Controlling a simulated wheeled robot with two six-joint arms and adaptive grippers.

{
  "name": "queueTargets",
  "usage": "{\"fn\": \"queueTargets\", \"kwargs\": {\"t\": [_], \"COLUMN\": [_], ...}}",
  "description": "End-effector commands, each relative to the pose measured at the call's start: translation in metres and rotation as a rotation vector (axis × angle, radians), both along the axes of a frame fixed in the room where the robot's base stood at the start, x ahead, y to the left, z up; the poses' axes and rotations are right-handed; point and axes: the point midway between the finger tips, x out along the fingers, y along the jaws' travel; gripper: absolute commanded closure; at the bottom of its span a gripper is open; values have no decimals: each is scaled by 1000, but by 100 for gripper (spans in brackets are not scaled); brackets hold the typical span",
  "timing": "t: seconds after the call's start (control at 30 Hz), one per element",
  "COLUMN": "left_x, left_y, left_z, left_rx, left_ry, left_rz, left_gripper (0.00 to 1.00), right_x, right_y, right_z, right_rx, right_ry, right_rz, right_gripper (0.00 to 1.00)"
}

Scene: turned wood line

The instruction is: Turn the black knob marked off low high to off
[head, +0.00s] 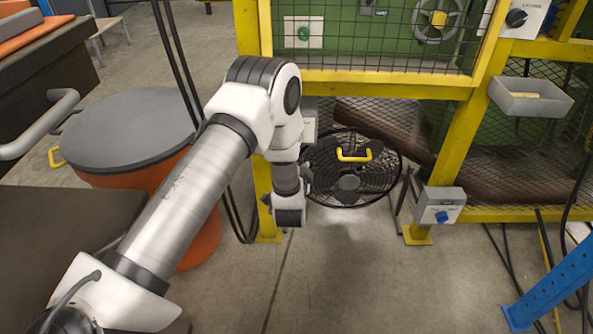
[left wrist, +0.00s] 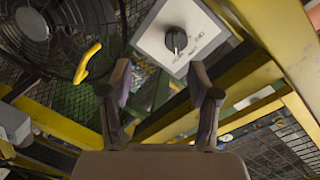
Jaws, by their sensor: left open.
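In the left wrist view a black knob (left wrist: 176,40) sits on a pale square panel (left wrist: 160,22), just beyond my fingertips. Small dark marks surround the knob, but I cannot read them surely, nor tell its setting. My left gripper (left wrist: 160,75) is open and empty, its fingers apart on either side below the panel, not touching the knob. In the head view my left arm reaches in from the left, and its wrist hides most of the gripper. A pale box (head: 310,112) there is mostly hidden behind the arm. My right gripper is not in view.
A black fan (head: 350,180) with a yellow handle stands beside my wrist. Yellow posts and wire mesh surround the area. A blue-knobbed box (head: 440,207) is at right, another black-knobbed box (head: 530,15) at upper right. A lidded orange drum (head: 130,130) stands left. The floor ahead is clear.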

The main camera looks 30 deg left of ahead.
Motion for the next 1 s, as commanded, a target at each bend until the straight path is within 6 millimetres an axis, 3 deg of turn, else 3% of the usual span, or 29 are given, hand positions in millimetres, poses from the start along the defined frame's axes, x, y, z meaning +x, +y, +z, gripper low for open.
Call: {"fn": "queueTargets", "kwargs": {"t": [0.03, 0.1, 0.27, 0.6, 0.87, 0.9, 1.0], "left_x": [7, 13, 27, 76, 81, 81, 81], "left_y": [7, 13, 23, 53, 55, 55, 55], "left_z": [-10, -2, 6, 5, 7, 7, 7], "left_rx": [47, 93, 117, 115, 114, 114, 114], "left_ry": [-36, -63, -79, -75, -72, -72, -72], "left_rz": [18, 36, 47, 43, 42, 42, 43], "left_gripper": [39, 39, 39, 39, 39, 42, 78], "right_x": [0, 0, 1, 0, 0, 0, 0], "right_y": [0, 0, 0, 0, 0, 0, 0], "right_z": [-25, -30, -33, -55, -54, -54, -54], "right_rx": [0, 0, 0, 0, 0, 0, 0], "right_ry": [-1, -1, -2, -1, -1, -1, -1], "right_rz": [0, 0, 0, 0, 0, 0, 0], "right_gripper": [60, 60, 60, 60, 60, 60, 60]}}
